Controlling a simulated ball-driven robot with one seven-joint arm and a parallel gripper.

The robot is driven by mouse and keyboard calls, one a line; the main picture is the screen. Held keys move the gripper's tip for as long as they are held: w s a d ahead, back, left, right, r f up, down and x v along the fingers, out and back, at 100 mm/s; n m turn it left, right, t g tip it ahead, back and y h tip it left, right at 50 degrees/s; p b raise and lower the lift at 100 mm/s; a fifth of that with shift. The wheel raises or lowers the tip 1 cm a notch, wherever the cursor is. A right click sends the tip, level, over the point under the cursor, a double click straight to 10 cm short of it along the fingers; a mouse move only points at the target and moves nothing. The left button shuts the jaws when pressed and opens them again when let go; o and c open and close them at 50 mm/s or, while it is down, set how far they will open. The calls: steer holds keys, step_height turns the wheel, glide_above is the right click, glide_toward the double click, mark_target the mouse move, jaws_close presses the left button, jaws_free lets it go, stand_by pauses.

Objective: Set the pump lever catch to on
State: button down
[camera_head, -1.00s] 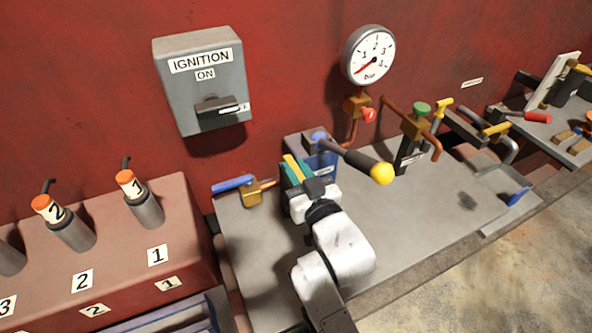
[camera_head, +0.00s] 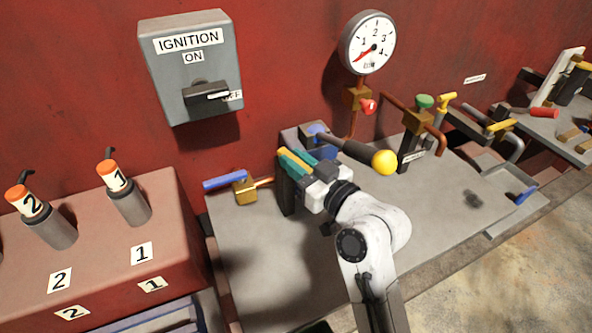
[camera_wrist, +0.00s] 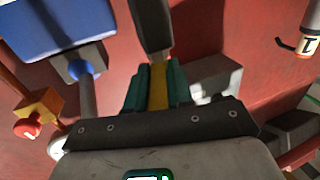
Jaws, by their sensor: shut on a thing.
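My gripper (camera_head: 294,162), with teal fingers, is shut on a yellow grip (camera_wrist: 158,84) that shows between the fingers in the wrist view. A dark grey shank (camera_wrist: 151,24) runs on from this grip; in the head view a dark upright piece (camera_head: 287,192) shows below the fingers. I cannot tell whether its foot touches the bench. I cannot make out a catch marked on or off; my gripper hides part of this area.
A brass valve with a blue handle (camera_head: 225,182) is left of my gripper. Behind are a gauge (camera_head: 367,45), a red knob (camera_head: 368,107) and a green-topped valve (camera_head: 424,101). The grey bench (camera_head: 260,275) is clear in front. An ignition box (camera_head: 193,65) hangs on the wall.

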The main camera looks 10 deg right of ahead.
steer(key=shift+w+d+f+n+y+b, duration=0.2)
steer(key=shift+d+f+n+y+b, duration=0.2)
steer(key=shift+b, duration=0.25)
steer(key=shift+r+g, duration=0.25)
steer(key=shift+g, duration=0.15)
steer(key=c, duration=1.2)
jaws_free()
steer(key=shift+c, duration=0.2)
steer(key=shift+o, duration=1.2)
steer(key=shift+a+r+n+y, duration=0.15)
steer(key=shift+n+y, duration=0.15)
steer(key=shift+y, duration=0.1)
steer(key=shift+s, duration=0.1)
steer(key=b+v, duration=0.1)
steer(key=v, duration=0.9)
steer(key=shift+s+d+b, duration=0.25)
steer(key=shift+s+b, duration=0.05)
steer(key=shift+b, duration=0.1)
steer(key=shift+c, duration=0.3)
